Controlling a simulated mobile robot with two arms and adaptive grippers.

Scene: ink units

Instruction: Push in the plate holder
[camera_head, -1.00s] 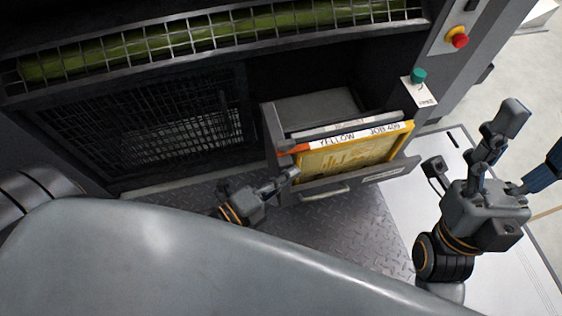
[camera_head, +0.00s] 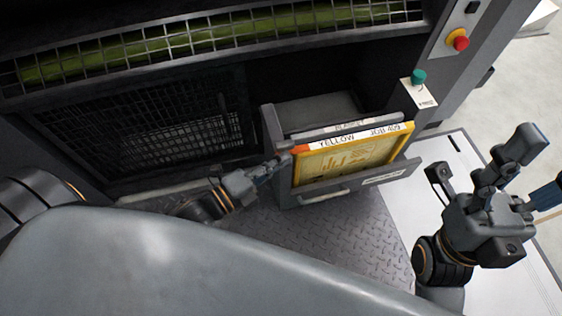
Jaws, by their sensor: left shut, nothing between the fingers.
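The plate holder (camera_head: 345,185) is a grey pull-out frame standing out from the machine's lower front. It carries a yellow plate (camera_head: 350,158) with a white strip reading "YELLOW JOB 409". An orange piece shows at the plate's left end. My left gripper (camera_head: 277,164) is shut and empty, its fingertips at the left end of the holder; I cannot tell whether they touch it. My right gripper (camera_head: 545,164) is raised at the right, apart from the holder, with its fingers spread and partly cut off by the frame.
A green knob (camera_head: 418,76) and a red stop button (camera_head: 460,42) sit on the machine's right post (camera_head: 455,80). A mesh panel (camera_head: 150,135) is left of the holder. Metal tread flooring (camera_head: 345,230) lies in front.

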